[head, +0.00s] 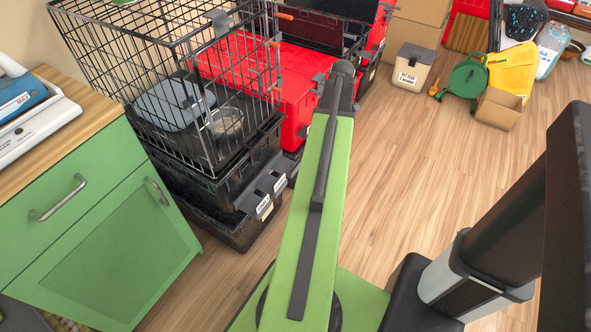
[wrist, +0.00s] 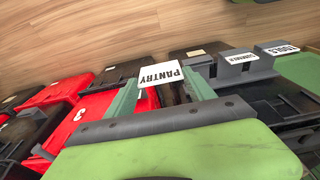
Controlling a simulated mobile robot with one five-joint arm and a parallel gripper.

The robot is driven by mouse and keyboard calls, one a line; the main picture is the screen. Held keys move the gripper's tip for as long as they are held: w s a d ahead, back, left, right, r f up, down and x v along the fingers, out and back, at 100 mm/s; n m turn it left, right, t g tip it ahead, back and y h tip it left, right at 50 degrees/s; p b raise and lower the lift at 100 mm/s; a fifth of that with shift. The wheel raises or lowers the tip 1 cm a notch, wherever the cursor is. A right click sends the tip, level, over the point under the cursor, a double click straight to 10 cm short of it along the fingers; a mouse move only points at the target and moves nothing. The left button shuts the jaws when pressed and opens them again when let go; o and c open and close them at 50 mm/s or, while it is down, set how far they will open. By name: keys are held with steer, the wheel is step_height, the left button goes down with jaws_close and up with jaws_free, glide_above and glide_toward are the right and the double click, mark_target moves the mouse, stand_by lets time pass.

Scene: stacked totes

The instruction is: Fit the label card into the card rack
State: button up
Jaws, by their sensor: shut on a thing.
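A white label card reading PANTRY (wrist: 161,74) shows in the wrist view, upside down to the camera. My gripper (wrist: 163,88) is shut on it, with a green finger on each side. The card is not visible in the head view, where my green arm hides my gripper. Grey card racks on the black totes lie right of the card in the wrist view. One rack (wrist: 247,74) carries a card reading SUMMER and another (wrist: 283,65) one reading TOOLS. A grey piece (wrist: 202,61) lies just right of the PANTRY card; I cannot tell whether it is an empty rack.
Black stacked totes (head: 233,222) with a wire crate (head: 160,45) on top stand left of my arm. Red totes (head: 285,88) stand behind. A green cabinet (head: 95,215) is at the left. The wooden floor (head: 400,150) is clear to the right, up to a small beige bin (head: 413,66).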

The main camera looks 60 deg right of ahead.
steer(key=w+a+f+b, duration=0.2)
steer(key=a, duration=0.1)
steer(key=w+a+f+b, duration=0.2)
steer(key=a, duration=0.1)
steer(key=w+a+f+b, duration=0.2)
steer(key=a+f, duration=0.1)
steer(key=shift+a+b, duration=0.2)
steer(key=shift+b, duration=0.1)
step_height(320, 180, down, 4)
steer(key=b, duration=0.4)
steer(key=shift+w+a+f, duration=0.1)
steer(key=shift+w+f, duration=0.05)
steer(key=shift+f, duration=0.05)
steer(key=shift+r, duration=0.25)
steer(key=shift+f, duration=0.2)
steer(key=o, duration=1.3)
steer(key=shift+r, duration=0.1)
